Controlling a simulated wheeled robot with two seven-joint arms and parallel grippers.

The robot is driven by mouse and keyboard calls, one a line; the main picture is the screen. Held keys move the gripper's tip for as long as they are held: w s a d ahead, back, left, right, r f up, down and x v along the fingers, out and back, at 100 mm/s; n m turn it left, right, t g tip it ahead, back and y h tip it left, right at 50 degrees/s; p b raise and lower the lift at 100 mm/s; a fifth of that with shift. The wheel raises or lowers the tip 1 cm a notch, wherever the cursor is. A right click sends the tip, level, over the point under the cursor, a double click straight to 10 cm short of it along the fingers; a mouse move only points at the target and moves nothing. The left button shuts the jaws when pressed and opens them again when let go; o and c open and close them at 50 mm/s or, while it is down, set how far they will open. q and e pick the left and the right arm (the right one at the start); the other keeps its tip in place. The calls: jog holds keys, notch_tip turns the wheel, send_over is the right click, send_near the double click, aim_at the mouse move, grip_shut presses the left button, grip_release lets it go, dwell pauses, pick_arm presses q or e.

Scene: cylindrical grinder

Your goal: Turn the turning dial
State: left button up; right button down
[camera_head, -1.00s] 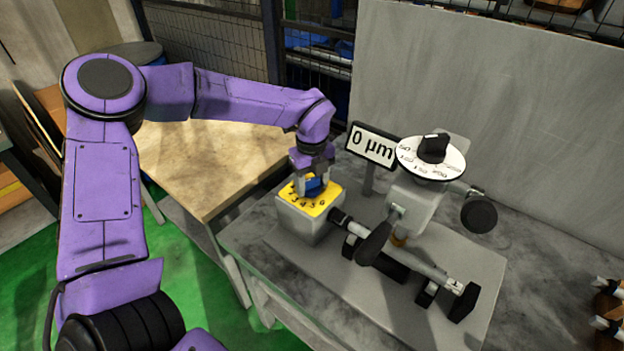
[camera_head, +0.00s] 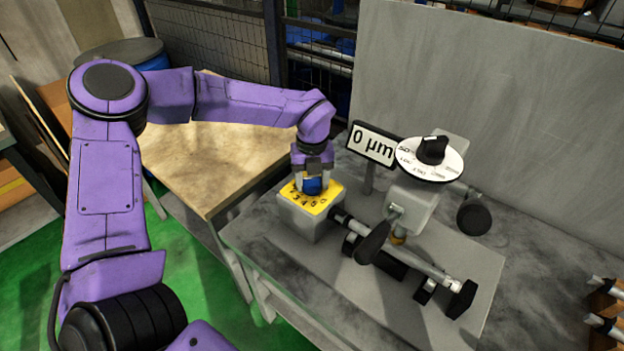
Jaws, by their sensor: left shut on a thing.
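The grinder stands on the grey table at the centre right. Its grey block (camera_head: 312,224) has a yellow numbered plate (camera_head: 318,205) on top, with a blue knob (camera_head: 312,186) in its middle. My left gripper (camera_head: 313,180) points down from above and is shut on the blue knob, partly hiding it. A white round dial (camera_head: 430,170) with a black knob (camera_head: 432,150) tops the grey wheel head on the right; nothing touches it. A sign (camera_head: 372,144) reads "0 µm". My right gripper is not in view.
A wooden-topped table (camera_head: 215,150) stands at the left behind my left arm. A grey panel (camera_head: 480,85) rises behind the grinder. A black handle (camera_head: 373,243) and a round black handwheel (camera_head: 474,218) stick out from the machine. The grey table's right side is largely clear.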

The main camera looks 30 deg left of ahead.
aim_at(312, 179)
pick_arm(q)
jog(key=o, duration=1)
jog(key=shift+c, duration=0.2)
notch_tip(312, 179, up, 11)
jog(key=b, duration=0.2)
jog(key=shift+f, duration=0.2)
